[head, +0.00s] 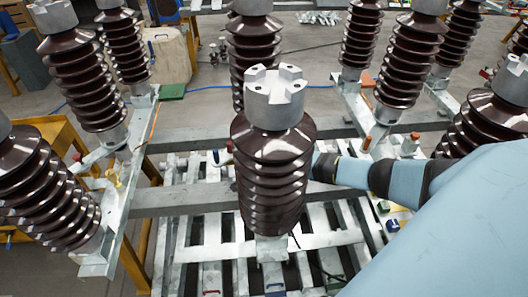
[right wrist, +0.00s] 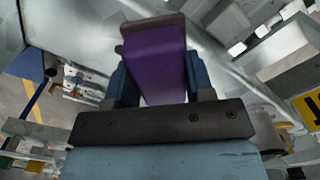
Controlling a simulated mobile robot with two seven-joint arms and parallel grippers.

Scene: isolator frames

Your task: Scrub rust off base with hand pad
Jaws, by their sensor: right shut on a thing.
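The hand pad (right wrist: 158,62) is purple with a dark edge and fills the middle of the right wrist view. My right gripper (right wrist: 155,82) is shut on it, with a dark blue finger on each side. Pale grey metal (right wrist: 75,22) lies beyond the pad; I cannot tell whether they touch. In the head view my right arm reaches in from the right, and its gripper is hidden behind the middle brown insulator (head: 272,180). The grey steel base frame (head: 190,203) runs across behind that insulator. I cannot make out rust on it. My left gripper is not in view.
Brown ribbed insulators with grey caps stand close on both sides, such as one at the left (head: 40,190) and one at the right (head: 408,65). A slatted grey metal rack (head: 215,240) lies below. A yellow stand (head: 60,135) is at the left. Open floor shows behind.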

